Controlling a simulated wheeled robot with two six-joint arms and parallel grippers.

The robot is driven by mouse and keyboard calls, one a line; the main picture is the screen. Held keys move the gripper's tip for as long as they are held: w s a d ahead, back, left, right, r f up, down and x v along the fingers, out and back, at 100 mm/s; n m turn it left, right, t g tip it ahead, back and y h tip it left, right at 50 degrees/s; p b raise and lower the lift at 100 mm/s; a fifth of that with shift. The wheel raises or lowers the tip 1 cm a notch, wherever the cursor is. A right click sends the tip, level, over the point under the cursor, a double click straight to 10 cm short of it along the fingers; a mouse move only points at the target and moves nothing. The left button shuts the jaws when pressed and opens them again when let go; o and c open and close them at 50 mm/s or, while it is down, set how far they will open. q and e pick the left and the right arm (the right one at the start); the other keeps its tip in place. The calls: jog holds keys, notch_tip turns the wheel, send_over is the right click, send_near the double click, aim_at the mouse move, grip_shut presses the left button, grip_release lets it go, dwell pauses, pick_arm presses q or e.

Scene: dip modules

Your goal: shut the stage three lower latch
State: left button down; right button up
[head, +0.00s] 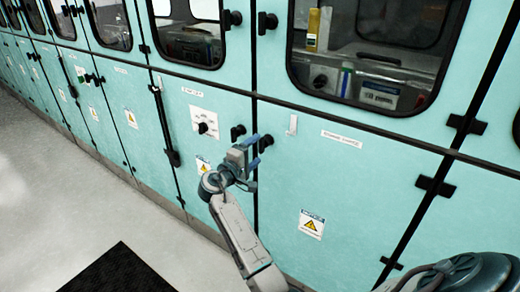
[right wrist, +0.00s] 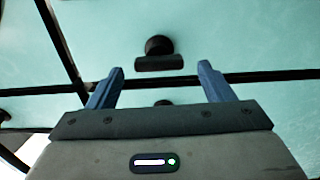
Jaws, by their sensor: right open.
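Two black lower latch knobs sit on either side of a door seam in the head view: the left knob (head: 237,132) and the right knob (head: 266,142). I cannot tell from the small labels which is the stage three one. My right gripper (head: 257,151) is close to the right knob, its blue fingers apart and empty. In the right wrist view, a black knob with a flat bar (right wrist: 159,62) lies ahead between the open fingertips (right wrist: 161,68). A second dark knob (right wrist: 163,102) is mostly hidden behind the gripper body. My left gripper is out of view.
Teal cabinet doors (head: 290,190) fill the wall. Upper knobs (head: 267,23) sit beside the windows. Grey floor and a black mat (head: 120,270) are below.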

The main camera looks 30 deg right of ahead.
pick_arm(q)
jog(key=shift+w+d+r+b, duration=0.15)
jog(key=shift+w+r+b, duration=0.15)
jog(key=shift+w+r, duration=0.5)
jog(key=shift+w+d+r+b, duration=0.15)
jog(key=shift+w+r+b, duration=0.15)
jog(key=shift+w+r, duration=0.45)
pick_arm(e)
jog(key=v, duration=0.6)
jog(key=shift+a, duration=0.35)
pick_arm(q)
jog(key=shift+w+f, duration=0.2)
pick_arm(e)
jog(key=shift+s, duration=0.15)
